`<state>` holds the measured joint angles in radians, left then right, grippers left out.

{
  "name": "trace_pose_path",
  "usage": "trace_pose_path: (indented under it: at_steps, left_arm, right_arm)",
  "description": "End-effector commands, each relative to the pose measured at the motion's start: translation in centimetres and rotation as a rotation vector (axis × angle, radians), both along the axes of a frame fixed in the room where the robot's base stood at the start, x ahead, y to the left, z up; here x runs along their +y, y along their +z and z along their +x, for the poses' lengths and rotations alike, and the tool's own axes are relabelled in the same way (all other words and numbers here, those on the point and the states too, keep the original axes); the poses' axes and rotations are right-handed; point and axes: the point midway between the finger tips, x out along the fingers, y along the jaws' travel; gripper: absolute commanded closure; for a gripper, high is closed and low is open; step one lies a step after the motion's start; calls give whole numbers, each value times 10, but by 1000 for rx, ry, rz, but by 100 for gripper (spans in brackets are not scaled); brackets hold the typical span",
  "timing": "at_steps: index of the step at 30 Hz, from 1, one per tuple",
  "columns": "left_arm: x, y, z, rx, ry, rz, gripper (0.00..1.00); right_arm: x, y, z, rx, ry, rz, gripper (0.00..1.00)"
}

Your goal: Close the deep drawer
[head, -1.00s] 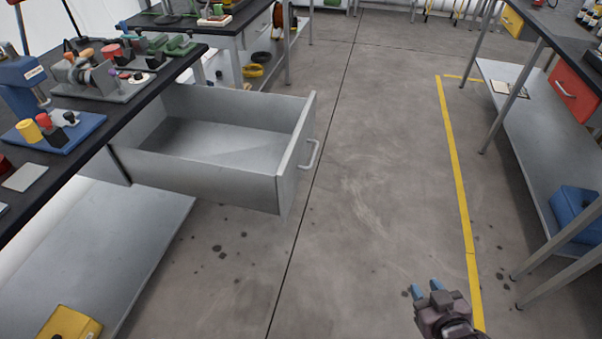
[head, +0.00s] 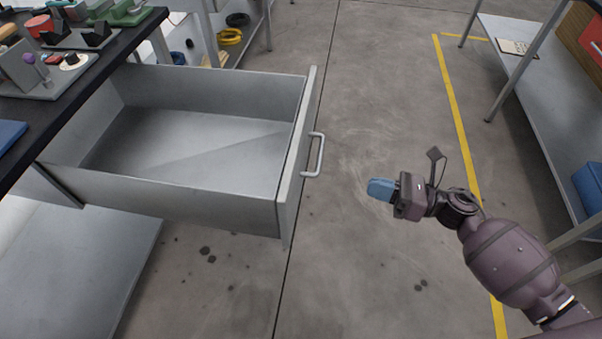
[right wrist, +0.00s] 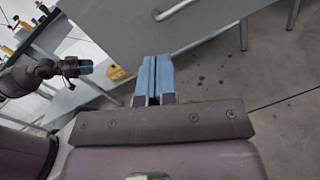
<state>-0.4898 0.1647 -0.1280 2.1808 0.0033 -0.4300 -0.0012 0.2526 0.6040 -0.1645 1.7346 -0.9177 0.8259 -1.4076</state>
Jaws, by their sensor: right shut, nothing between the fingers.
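The deep drawer (head: 170,195) is a grey, empty metal box pulled far out from under the left bench in the head view. Its front panel (head: 293,170) faces right and carries a bar handle (head: 316,155). My right gripper (head: 381,190) is shut and empty, its blue fingertips pointing left, right of the handle and apart from it. In the right wrist view the shut fingers (right wrist: 154,80) point at the drawer front (right wrist: 125,35), with the handle (right wrist: 178,8) above. My left gripper (right wrist: 86,67) shows small at the left of that view; its opening is unclear.
The left bench (head: 60,105) has a black top bearing tools and parts, with a lower shelf (head: 70,260). Another bench with a grey shelf (head: 530,95) stands at the right. The floor between is clear, crossed by a yellow line (head: 455,120).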

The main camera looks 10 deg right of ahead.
Motion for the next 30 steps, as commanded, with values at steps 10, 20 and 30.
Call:
trace_pose_path:
  at_steps: [10, 20, 30]
  left_arm:
    - [0, -3, -9, 24, 5, -2, 57]
    - [0, -5, -11, 28, 6, -1, 57]
    - [-2, -1, -2, 7, 1, -4, 57]
  right_arm:
    - [9, -3, -21, -285, 136, -129, 100]
    - [47, -2, -8, -291, 134, -129, 100]
    - [104, -2, 11, -288, 133, -127, 100]
